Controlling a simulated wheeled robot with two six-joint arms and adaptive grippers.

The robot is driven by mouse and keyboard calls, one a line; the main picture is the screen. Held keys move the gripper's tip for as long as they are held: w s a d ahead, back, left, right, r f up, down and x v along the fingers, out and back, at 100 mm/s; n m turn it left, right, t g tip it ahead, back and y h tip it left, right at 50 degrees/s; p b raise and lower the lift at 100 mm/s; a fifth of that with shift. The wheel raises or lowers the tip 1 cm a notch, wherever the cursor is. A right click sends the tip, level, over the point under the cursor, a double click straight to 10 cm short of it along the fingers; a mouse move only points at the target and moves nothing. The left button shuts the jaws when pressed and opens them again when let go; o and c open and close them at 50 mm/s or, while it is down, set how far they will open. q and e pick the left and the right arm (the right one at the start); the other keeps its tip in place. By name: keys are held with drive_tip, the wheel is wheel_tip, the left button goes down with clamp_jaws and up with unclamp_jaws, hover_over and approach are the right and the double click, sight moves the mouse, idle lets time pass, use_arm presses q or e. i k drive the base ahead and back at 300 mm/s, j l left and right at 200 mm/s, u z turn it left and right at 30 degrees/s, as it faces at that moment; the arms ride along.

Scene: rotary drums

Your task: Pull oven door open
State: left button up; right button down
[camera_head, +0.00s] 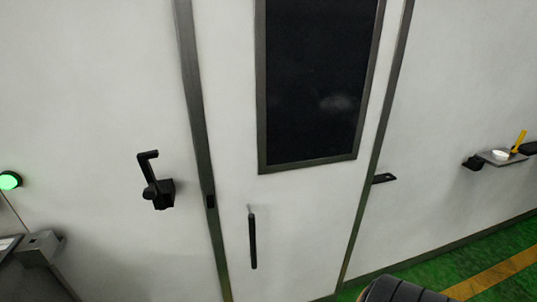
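The oven door (225,130) is a white panel with a tall dark window (315,85) in a grey frame. It stands between two dark vertical seams and looks closed. A thin black vertical bar handle (252,240) is on its lower left part, below the window. A black lever latch (158,185) is on the white wall to the left of the door. Neither gripper shows in the head view, and nothing is seen touching the handle or the latch.
A green lamp (9,180) and a grey box (40,248) are at the far left. A small wall shelf (495,158) at the right holds a white item and a yellow one. Green floor (440,270) with a yellow stripe shows at the lower right.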

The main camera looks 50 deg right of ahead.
sight(290, 103)
drive_tip(key=k+l+z, duration=0.15)
drive_tip(key=z, duration=1.4)
